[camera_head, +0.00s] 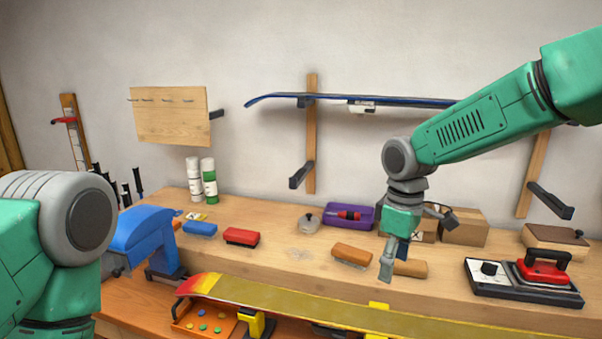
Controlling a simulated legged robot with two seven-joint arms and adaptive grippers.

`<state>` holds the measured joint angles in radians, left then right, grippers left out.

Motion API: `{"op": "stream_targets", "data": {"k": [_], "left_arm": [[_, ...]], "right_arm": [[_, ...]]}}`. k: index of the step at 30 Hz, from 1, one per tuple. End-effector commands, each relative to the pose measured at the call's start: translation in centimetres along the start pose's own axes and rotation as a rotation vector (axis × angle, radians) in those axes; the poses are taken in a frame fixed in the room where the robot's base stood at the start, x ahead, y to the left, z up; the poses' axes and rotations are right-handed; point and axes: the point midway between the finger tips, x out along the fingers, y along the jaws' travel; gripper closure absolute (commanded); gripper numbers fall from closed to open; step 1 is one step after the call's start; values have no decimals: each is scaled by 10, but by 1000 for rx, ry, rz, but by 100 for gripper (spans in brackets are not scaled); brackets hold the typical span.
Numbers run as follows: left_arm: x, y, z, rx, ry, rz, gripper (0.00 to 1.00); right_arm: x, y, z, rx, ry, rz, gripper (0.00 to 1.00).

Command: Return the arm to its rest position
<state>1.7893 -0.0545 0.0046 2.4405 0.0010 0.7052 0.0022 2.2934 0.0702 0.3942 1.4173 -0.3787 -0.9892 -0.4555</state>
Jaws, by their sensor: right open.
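My right arm (480,125) is green and grey and reaches in from the right edge. Its gripper (388,262) points down above the wooden bench (300,270), near a brown-backed brush (352,253) and a tan block (410,268). The gripper is open, with no object visible in it. My left arm (60,240) fills the lower left corner, and its gripper is outside the view.
A yellow and red ski (300,303) lies along the front on supports. A red iron (541,267) stands on a black base at the right. A blue vise-like tool (143,232) is at the left. A blue ski (350,100) rests on wall brackets.

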Motion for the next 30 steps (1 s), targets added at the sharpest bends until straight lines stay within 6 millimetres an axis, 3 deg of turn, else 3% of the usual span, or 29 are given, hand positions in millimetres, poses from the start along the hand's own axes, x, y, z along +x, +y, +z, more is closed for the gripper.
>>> {"op": "stream_targets", "data": {"k": [11,17,20,23,27,30], "left_arm": [[19,0,1,0,1,0,60],[34,0,2,0,0,0,60],[45,0,3,0,-1,0,60],[62,0,4,0,-1,0,60],[91,1,5,0,-1,0,60],[112,1,6,0,-1,0,60]], "right_arm": [[79,-17,7,54,18,-34,38],[142,-37,22,116,39,-58,38],[186,-51,35,164,50,-76,38],[244,-70,56,236,59,-97,38],[335,-109,107,386,67,-114,38],[389,-139,153,509,69,-103,38]]}}
